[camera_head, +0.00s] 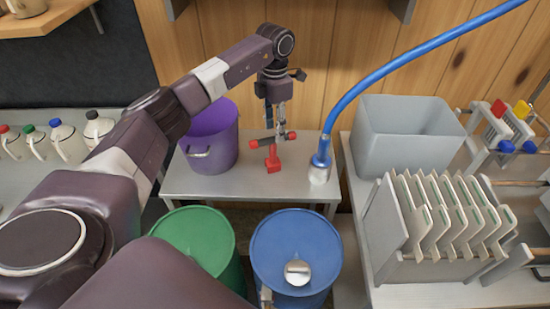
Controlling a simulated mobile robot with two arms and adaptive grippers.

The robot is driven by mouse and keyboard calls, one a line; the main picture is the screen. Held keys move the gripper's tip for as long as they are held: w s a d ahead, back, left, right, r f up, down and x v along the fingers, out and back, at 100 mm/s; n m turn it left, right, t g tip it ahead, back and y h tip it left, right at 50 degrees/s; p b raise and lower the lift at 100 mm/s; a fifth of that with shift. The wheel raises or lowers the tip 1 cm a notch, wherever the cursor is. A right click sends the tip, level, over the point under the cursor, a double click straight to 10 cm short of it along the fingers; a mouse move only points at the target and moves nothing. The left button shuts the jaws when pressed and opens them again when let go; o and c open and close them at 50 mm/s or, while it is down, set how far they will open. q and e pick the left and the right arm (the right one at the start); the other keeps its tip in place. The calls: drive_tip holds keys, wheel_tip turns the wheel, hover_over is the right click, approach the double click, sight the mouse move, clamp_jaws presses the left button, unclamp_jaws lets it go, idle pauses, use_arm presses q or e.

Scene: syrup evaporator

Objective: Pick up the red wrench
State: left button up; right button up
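The red wrench (272,160) is on the small grey table, at the middle of the view. It has a red block at its lower end and a dark crossbar with red ends at its upper end. It seems to stand upright on the table top. My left gripper (276,126) points down just over the crossbar. Its two slim fingers look apart, with a gap between them. Whether they touch the wrench I cannot tell. My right gripper is not in view.
A purple bucket (211,138) stands left of the wrench on the grey table (215,186). A blue hose (372,82) ends at a fitting right of it. Green (196,232) and blue (296,245) drums stand in front. A grey bin (405,132) and plate rack (440,215) are at right.

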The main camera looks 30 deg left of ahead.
sight(273, 147)
use_arm(q)
drive_tip(key=shift+s+f, duration=0.1)
drive_tip(key=shift+f, duration=0.7)
drive_tip(key=f, duration=0.1)
drive_tip(key=f+p, duration=0.1)
drive_tip(key=f, duration=0.1)
drive_tip(key=f+p, duration=0.1)
drive_tip(key=f, duration=0.1)
drive_tip(key=shift+s+a+f, duration=0.15)
drive_tip(key=shift+s+f, duration=0.1)
drive_tip(key=shift+w+f, duration=0.1)
drive_tip(key=shift+f, duration=0.4)
drive_tip(key=c, duration=1)
clamp_jaws()
